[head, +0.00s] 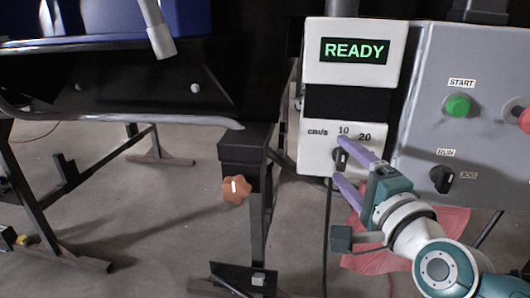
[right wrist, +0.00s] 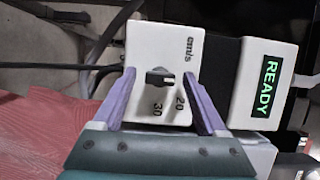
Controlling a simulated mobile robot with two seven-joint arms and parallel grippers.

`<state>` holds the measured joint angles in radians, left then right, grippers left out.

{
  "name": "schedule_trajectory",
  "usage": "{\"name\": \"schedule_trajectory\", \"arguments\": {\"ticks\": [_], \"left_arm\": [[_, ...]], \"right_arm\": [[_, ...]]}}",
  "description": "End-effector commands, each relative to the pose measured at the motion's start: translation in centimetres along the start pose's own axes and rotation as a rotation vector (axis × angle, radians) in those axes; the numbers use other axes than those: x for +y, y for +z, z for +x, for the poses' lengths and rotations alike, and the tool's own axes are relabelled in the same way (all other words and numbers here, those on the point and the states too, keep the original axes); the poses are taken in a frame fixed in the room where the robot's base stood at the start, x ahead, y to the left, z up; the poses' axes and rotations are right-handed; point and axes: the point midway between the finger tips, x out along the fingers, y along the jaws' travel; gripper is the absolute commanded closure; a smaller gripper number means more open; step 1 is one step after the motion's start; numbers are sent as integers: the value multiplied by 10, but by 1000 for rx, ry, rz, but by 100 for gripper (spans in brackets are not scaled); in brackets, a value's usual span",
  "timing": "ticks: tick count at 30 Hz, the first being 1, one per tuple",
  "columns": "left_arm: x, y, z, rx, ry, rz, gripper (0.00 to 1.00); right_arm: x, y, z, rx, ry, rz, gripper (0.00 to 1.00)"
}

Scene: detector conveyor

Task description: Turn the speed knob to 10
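The speed knob (head: 341,160) is a small black knob on a white box under the label cm/s, with 10 and 20 printed above it. It also shows in the right wrist view (right wrist: 158,77), where 20 and 30 can be read and 10 cannot be seen. Its bar lies crosswise in that view; I cannot tell which number it points to. My right gripper (head: 339,159) is open, its two purple fingers on either side of the knob. In the right wrist view (right wrist: 159,74) a gap shows between knob and each finger. My left gripper is out of view.
Above the knob a display (head: 354,50) reads READY. To the right, a grey panel (head: 425,110) carries a green START button (head: 457,106), a RUN/JOG switch (head: 442,179) and a red button (head: 522,117). An orange-brown star knob (head: 236,188) sits left on the frame.

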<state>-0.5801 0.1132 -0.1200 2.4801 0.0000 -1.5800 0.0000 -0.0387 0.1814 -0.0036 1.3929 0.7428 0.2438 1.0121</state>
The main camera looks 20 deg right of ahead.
Motion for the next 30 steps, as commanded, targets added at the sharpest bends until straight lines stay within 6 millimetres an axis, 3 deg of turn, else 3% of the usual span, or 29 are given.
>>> {"name": "schedule_trajectory", "arguments": {"ticks": [9,22,30], "left_arm": [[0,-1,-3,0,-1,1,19],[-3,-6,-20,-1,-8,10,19],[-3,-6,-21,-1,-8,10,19]], "right_arm": [[-1,0,-7,0,1,1,25],[0,0,-83,-1,4,0,25],[0,0,-100,0,-1,1,25]]}}
